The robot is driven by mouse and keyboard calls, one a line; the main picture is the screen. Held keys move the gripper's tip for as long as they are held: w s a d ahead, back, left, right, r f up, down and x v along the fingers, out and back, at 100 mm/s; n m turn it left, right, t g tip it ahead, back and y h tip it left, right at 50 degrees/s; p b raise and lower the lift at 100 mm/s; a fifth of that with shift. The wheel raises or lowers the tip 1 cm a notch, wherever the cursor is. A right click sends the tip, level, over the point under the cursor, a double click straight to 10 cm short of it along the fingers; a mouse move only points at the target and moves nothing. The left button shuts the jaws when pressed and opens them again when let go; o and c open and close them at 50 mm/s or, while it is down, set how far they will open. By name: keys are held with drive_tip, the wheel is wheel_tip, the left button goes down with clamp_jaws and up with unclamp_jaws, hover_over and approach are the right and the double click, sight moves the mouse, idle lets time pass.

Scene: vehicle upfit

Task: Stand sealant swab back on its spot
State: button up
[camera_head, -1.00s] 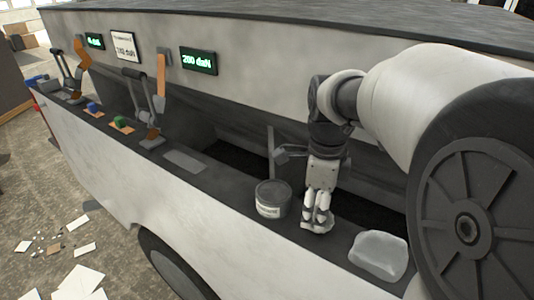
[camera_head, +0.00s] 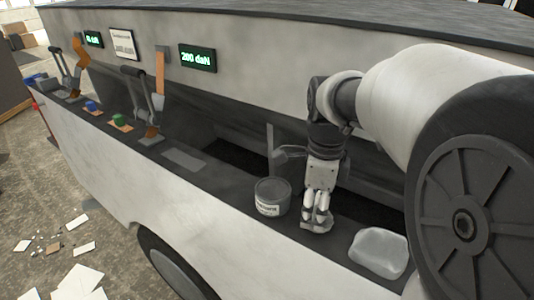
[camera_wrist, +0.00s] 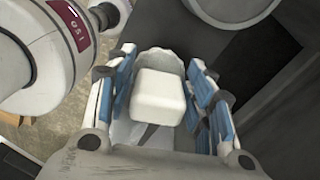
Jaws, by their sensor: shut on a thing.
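My gripper (camera_head: 317,222) points down over the near ledge of the vehicle body, between the tub and the pale grey lump. In the wrist view its fingers (camera_wrist: 160,110) flank a white rounded block (camera_wrist: 158,98), which I take to be the sealant swab. My gripper is shut on it. A pale, scalloped-edged shape (camera_wrist: 160,58) shows just beyond the block; I cannot tell whether it belongs to the swab. In the head view the fingers hide most of the held thing. I cannot tell whether its lower end touches the ledge.
A dark grey tub (camera_head: 272,197) with a white label stands close left of my gripper. A pale grey lump (camera_head: 378,252) lies to the right. Dark openings lie behind the ledge. A flat grey plate (camera_head: 185,160), levers (camera_head: 142,100) and small green and blue blocks are farther left.

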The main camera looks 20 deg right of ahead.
drive_tip(key=shift+f+b, duration=0.35)
drive_tip(key=shift+f, duration=0.25)
drive_tip(key=o, duration=1.6)
drive_tip(key=shift+r, duration=0.15)
drive_tip(key=shift+r+p, duration=3.1)
drive_tip(key=shift+r, duration=0.8)
